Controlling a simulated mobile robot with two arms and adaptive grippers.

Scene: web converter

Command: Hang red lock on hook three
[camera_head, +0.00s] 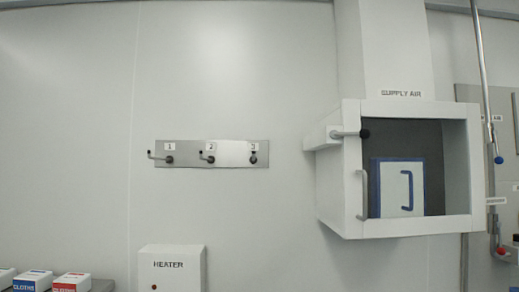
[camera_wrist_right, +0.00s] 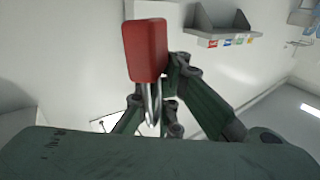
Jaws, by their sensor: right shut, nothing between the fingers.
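A metal plate (camera_head: 185,147) on the wall in the head view bears hooks labelled 1, 2 and 3. Hook three (camera_head: 253,158) is the rightmost and points towards the camera, with nothing on it. Hook one (camera_head: 160,157) and hook two (camera_head: 208,159) are also bare. The red lock (camera_wrist_right: 146,50) shows in the right wrist view, its metal shackle (camera_wrist_right: 152,104) at my right gripper's fingers. My right gripper (camera_wrist_right: 172,88) is shut; the lock partly hides the fingers, and I cannot tell how the shackle sits on them. My left gripper is not in view.
A supply air box (camera_head: 339,180) with a projecting handle is right of the hooks. A heater box (camera_head: 172,263) is below them, with cartons (camera_head: 72,283) at lower left. The wall around the hooks is clear. A grey shelf (camera_wrist_right: 205,33) shows in the wrist view.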

